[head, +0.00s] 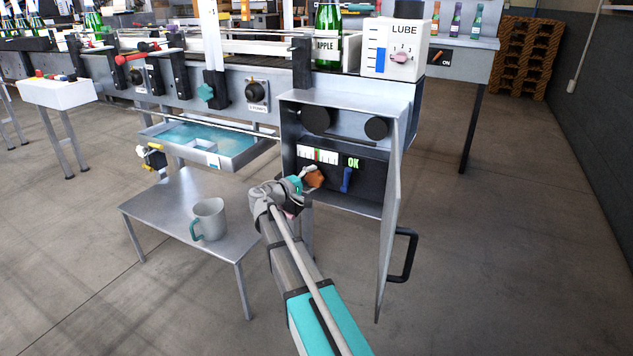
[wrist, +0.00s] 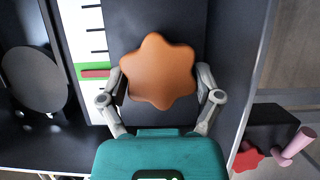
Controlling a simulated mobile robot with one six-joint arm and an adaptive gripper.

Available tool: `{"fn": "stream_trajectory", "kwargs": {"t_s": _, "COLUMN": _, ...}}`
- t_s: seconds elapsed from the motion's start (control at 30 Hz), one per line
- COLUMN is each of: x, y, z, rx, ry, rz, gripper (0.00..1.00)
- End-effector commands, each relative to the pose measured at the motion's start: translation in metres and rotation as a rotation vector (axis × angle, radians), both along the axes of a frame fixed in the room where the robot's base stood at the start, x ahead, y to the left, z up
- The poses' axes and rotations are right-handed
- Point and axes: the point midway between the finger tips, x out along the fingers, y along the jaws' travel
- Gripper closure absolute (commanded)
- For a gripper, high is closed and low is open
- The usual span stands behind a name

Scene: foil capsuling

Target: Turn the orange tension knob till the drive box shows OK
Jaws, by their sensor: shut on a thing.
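The orange tension knob (head: 314,178) is at the lower front of the open drive box (head: 340,98). It is lobed like a star in the wrist view (wrist: 158,72). My gripper (head: 302,184) is shut on the knob, one finger on each side, as the wrist view shows (wrist: 160,86). The gauge (head: 318,155) has a white scale with a green band and a red marker. In the wrist view the red marker (wrist: 95,73) lies within the green band. A green OK (head: 353,162) is lit on the dark panel to the right of the gauge.
The box's door (head: 393,200) stands open on the right. A blue lever (head: 346,180) sits right of the knob. Two black rollers, one here (head: 376,128), are above. A mug (head: 208,219) stands on the metal table (head: 165,205) at left. Floor at right is clear.

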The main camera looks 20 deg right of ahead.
Motion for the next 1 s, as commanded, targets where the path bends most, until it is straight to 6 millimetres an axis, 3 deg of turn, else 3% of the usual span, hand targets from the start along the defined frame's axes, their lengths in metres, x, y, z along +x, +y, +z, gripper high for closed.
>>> {"fn": "stream_trajectory", "kwargs": {"t_s": 0.6, "x": 0.0037, "y": 0.0049, "z": -0.0008, "rx": -0.032, "ry": 0.043, "rz": 0.014, "gripper": 0.65}}
{"fn": "stream_trajectory", "kwargs": {"t_s": 0.63, "x": 0.0038, "y": 0.0048, "z": -0.0008, "rx": -0.032, "ry": 0.043, "rz": 0.014, "gripper": 0.12}}
{"fn": "stream_trajectory", "kwargs": {"t_s": 0.7, "x": 0.0035, "y": 0.0042, "z": -0.0007, "rx": -0.032, "ry": 0.043, "rz": 0.013, "gripper": 0.00}}
{"fn": "stream_trajectory", "kwargs": {"t_s": 1.0, "x": 0.0017, "y": 0.0018, "z": -0.0003, "rx": -0.033, "ry": 0.043, "rz": 0.006, "gripper": 0.00}}
